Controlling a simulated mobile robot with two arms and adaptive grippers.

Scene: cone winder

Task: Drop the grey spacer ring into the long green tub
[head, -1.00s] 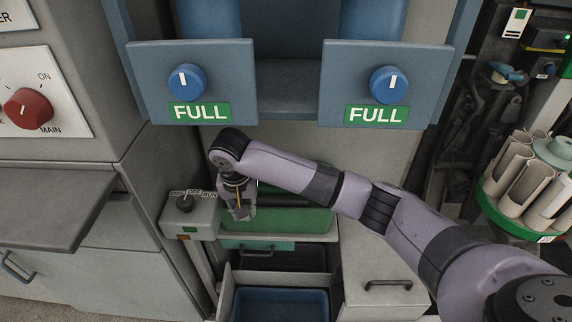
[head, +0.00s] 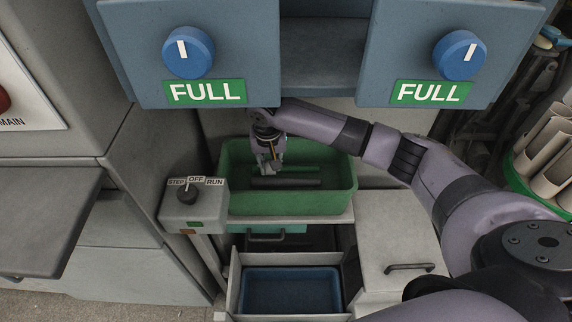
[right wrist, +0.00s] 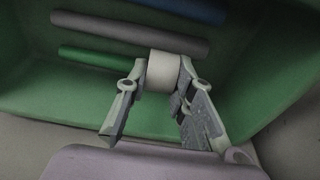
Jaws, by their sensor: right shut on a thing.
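The long green tub (head: 288,203) sits below the blue panels. Its green wall and floor also fill much of the right wrist view (right wrist: 85,98). My right gripper (head: 270,166) is over the tub, toward its left half. In the right wrist view the gripper (right wrist: 163,88) is shut on the pale grey spacer ring (right wrist: 164,68), which sits between its fingertips. The ring shows above the tub's inside; whether it touches anything there I cannot tell. In the head view the ring is too small to make out. My left gripper is out of view.
Inside the tub lie a grey tube (right wrist: 130,34), a green tube (right wrist: 96,58) and a blue tube (right wrist: 190,9). A switch box (head: 195,207) stands at the tub's left. Below is a drawer with a blue bin (head: 290,290). Blue panels (head: 320,90) hang above.

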